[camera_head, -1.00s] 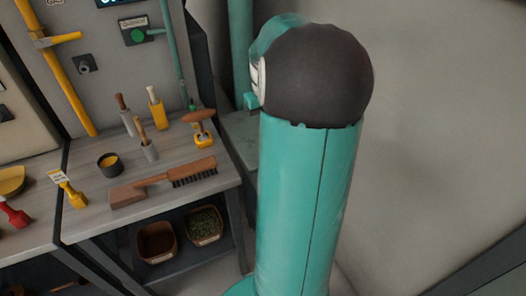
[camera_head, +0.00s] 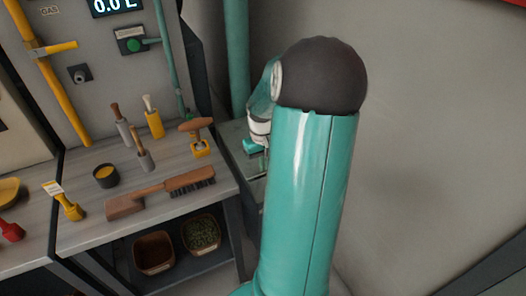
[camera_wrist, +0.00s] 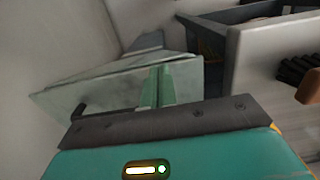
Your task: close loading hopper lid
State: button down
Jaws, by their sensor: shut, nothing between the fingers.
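My gripper (camera_head: 256,145) is partly hidden behind my teal arm in the head view, low over a grey-green metal surface (camera_head: 234,138) right of the workbench. It is shut and empty. In the wrist view a grey-green metal panel (camera_wrist: 100,82), which looks like the hopper lid, stands tilted just beyond the gripper's housing. A small dark hook-like piece (camera_wrist: 78,110) shows at its lower left. A pale green upright piece (camera_wrist: 150,88) is in front of the panel; I cannot tell whether it is part of the hopper. Contact between gripper and panel cannot be made out.
The workbench (camera_head: 85,232) at left holds a brush (camera_head: 160,192), a dark cup (camera_head: 105,175) and several handled tools. A teal pipe (camera_head: 237,60) rises behind the metal surface. A plain wall (camera_head: 430,130) closes the right side.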

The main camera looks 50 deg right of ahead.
jog(key=shift+f, duration=0.6)
